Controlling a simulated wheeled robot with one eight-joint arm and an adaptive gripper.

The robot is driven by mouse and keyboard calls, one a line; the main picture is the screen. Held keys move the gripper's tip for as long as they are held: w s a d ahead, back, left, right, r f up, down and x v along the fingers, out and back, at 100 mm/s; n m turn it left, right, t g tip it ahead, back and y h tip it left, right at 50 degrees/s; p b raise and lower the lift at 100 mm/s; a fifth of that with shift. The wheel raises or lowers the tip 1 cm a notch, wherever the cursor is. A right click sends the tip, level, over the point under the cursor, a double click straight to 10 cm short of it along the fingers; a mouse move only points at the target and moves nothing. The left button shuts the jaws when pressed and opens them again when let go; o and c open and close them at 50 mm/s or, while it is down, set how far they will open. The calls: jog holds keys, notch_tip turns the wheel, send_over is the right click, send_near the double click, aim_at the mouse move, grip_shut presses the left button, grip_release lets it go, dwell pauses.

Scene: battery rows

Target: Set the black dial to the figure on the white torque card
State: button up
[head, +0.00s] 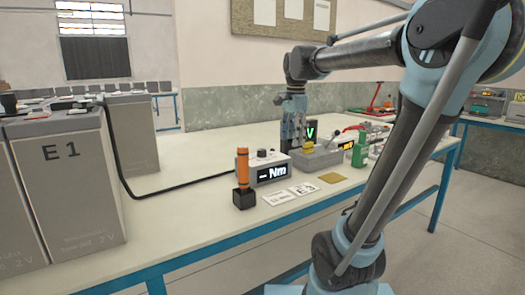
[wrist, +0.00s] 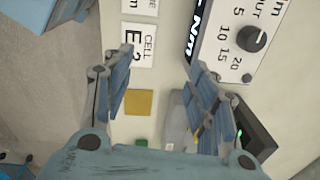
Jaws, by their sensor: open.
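The black dial (wrist: 254,40) sits on the pale face of the torque box at the top right of the wrist view, with OUT, 5, 10, 15 and 20 around it. Its setting is too small to read surely. In the head view the dial (head: 262,153) tops the box, whose display (head: 271,172) reads "- Nm". A white card (head: 278,198) lies in front; its print is unreadable, and only its edge (wrist: 139,7) shows in the wrist view. My gripper (wrist: 148,72) is open and empty above the table, left of and below the dial in the wrist view.
A white CELL E3 card (wrist: 137,45) and a yellow square (wrist: 125,102) lie nearby. An orange-handled tool (head: 243,165) stands in a black holder beside the box. A grey tray (head: 318,158) and a green-lit display (head: 311,131) are close. Grey batteries (head: 65,185) stand left.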

aim_at(262, 150)
jog(key=w+a+r+m, duration=0.8)
jog(key=w+a+r, duration=0.1)
jog(key=w+a, duration=0.25)
jog(key=shift+g, duration=0.4)
notch_tip(262, 150, down, 18)
jog(key=shift+r, duration=0.15)
jog(key=c, duration=1.1)
